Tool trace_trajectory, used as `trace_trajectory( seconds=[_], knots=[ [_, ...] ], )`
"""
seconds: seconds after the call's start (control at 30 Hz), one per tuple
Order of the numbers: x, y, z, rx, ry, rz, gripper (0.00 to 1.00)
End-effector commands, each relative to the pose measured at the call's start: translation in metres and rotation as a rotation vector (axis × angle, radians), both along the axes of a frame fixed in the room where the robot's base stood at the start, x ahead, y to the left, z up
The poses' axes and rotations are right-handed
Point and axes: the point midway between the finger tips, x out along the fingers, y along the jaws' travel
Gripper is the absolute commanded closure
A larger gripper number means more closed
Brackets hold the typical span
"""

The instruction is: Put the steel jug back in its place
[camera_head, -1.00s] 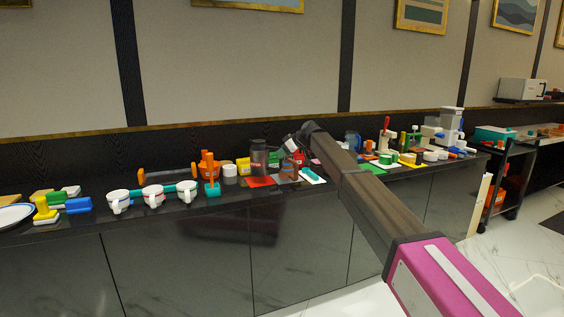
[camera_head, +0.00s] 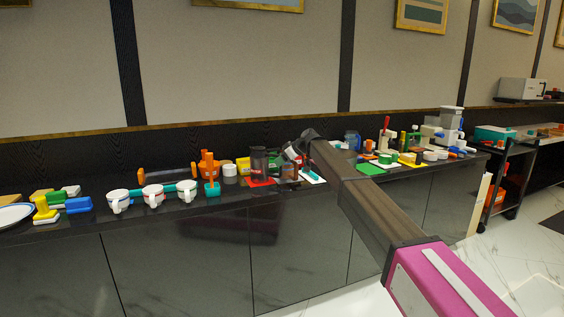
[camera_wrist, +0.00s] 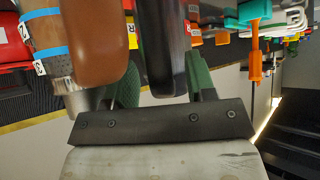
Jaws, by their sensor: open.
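My gripper (camera_head: 292,156) is open over the counter, just right of a dark translucent jar (camera_head: 258,161) on a red mat. In the wrist view, its jaws (camera_wrist: 163,88) have green inner parts below a dark rounded piece. A brown rounded piece (camera_wrist: 97,45) is close in front of the left jaw. I cannot tell for certain whether this is the steel jug. In the head view, that spot is small and partly hidden by my gripper.
A black cart (camera_head: 508,180) stands past the counter's right end.

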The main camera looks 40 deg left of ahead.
Motion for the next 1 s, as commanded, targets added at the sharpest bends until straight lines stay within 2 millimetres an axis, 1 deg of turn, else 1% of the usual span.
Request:
trace_trajectory(
  seconds=[0.07,0.17,0.27,0.5,0.7,0.83,1.0],
  knots=[
    [0.000,-0.001,0.003,0.000,0.000,0.000,0.49],
    [0.002,-0.009,0.009,0.001,0.000,-0.001,0.49],
    [0.004,-0.022,0.020,0.001,0.000,-0.001,0.49],
    [0.014,-0.058,0.051,0.001,-0.001,-0.002,0.49],
    [0.021,-0.080,0.070,0.001,0.000,-0.001,0.49],
    [0.023,-0.087,0.077,0.001,0.000,-0.001,0.49],
    [0.023,-0.089,0.079,0.000,0.000,0.000,0.49]
  ],
)
